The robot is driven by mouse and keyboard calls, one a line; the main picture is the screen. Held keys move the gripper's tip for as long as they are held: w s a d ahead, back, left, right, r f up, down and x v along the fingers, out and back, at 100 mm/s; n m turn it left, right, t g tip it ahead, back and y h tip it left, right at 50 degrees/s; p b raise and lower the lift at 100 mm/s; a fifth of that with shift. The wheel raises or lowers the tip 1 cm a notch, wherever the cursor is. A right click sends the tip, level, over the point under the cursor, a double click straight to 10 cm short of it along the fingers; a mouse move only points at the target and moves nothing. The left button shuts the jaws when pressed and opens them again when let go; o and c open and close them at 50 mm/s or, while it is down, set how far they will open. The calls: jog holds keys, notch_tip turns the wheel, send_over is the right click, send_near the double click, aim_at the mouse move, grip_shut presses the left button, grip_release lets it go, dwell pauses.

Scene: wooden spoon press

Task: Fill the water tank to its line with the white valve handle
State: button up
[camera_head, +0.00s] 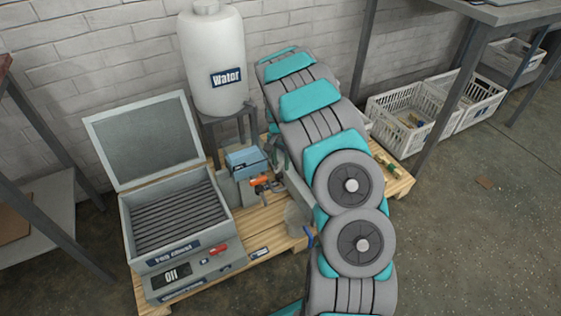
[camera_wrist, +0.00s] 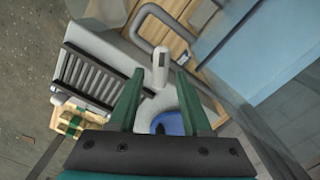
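The white valve handle (camera_wrist: 160,60) stands up as a pale lever in the wrist view. My gripper (camera_wrist: 159,76) is open, with its two green fingers to either side of the handle in the picture. I cannot tell whether the handle lies between the fingers or beyond their tips. A blue round part (camera_wrist: 172,122) shows below it, between the fingers. In the head view the white tank labelled "Wator" (camera_head: 207,46) stands by the wall; no water level or line shows on it. My arm hides my gripper and the handle there.
A grey machine (camera_head: 190,255) with an open lid and ridged tray sits on a wooden pallet (camera_head: 262,262). An orange handle (camera_head: 260,182) is near a blue box (camera_head: 243,160). A black grille (camera_wrist: 95,75) is left in the wrist view. White crates (camera_head: 398,108) stand right.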

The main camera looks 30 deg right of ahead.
aim_at(282, 163)
jog(key=shift+o, duration=0.2)
notch_tip(282, 163, up, 8)
jog(key=shift+f, duration=0.15)
dwell(0.4)
jog(key=shift+d, duration=0.1)
jog(key=shift+w+d+r+b, duration=0.3)
jog(key=shift+d+b, duration=0.1)
jog(key=shift+b, duration=0.15)
jog(key=shift+s+a+f, duration=0.15)
jog(key=shift+a+f, duration=0.05)
jog(key=shift+f, duration=0.45)
notch_tip(282, 163, down, 7)
jog(key=shift+f, duration=0.15)
jog(key=shift+c, duration=0.2)
grip_shut()
